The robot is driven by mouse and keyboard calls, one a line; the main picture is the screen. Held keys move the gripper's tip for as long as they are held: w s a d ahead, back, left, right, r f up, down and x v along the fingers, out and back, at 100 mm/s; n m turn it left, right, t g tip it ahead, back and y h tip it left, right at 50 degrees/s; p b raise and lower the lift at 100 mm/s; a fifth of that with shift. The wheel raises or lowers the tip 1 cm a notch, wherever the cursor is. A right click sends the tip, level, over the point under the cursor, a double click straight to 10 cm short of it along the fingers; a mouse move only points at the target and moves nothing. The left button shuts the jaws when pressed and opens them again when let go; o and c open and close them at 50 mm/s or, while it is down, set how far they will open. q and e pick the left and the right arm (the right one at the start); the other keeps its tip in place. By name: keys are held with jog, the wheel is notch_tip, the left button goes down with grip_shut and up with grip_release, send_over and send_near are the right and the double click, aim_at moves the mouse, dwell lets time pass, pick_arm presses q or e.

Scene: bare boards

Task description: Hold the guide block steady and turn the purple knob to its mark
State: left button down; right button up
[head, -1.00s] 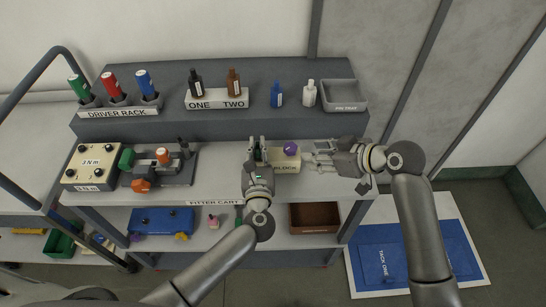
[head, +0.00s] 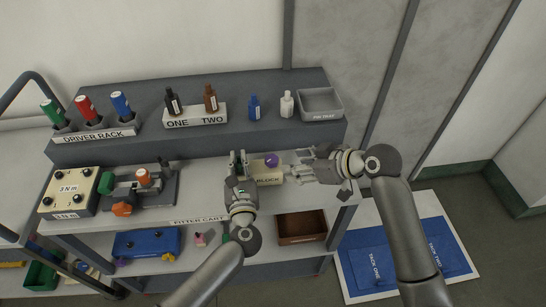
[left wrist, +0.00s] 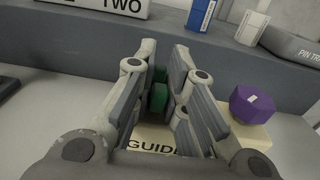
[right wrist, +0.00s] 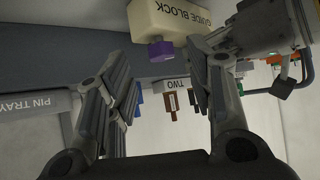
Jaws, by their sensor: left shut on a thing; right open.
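The cream guide block (head: 269,180) lies on the cart top with the purple knob (head: 271,160) on it. The block and knob also show in the left wrist view, the knob (left wrist: 252,105) at right. My left gripper (head: 238,157) is at the block's left end, shut on a green part (left wrist: 158,95) that stands at the block; the fingers hide most of it. My right gripper (head: 297,160) is open and empty just right of the knob. In the right wrist view the knob (right wrist: 160,50) is beyond the open fingers, not between them. I cannot make out the knob's mark.
A raised shelf behind holds the driver rack (head: 95,136), several bottles and the pin tray (head: 320,104). A clamp-like fixture (head: 140,187) and a torque box (head: 68,190) stand left on the cart top. The cart top right of my right gripper looks clear.

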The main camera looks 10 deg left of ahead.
aim_at(272, 159)
jog(key=a+m+g+h, duration=0.1)
jog(key=a+m+g, duration=0.1)
jog(key=a+m, duration=0.2)
jog(key=w+a+r+m+g+h, duration=0.1)
jog(key=a+m+h, duration=0.1)
jog(key=m, duration=0.5)
jog(key=a+r+m+g+h, duration=0.1)
jog(key=a+m+g+h, duration=0.1)
jog(key=a+m, duration=0.3)
jog(key=shift+w+a+r+m+g, duration=0.2)
jog(key=shift+a+m+g, duration=0.1)
jog(key=shift+m, duration=0.3)
jog(key=w+d+m+h, duration=0.1)
jog(key=m, duration=0.1)
jog(key=d+r+m+h, duration=0.1)
jog(key=m, duration=0.1)
jog(key=w+d+r+m+h, duration=0.1)
jog(key=m, duration=0.1)
jog(key=shift+w+r, duration=0.25)
jog(key=shift+w, duration=0.05)
jog(key=shift+w+d+r+m+h, duration=0.4)
jog(key=shift+d+r+m, duration=0.1)
jog(key=shift+m, duration=0.6)
jog(key=shift+f, duration=4.45)
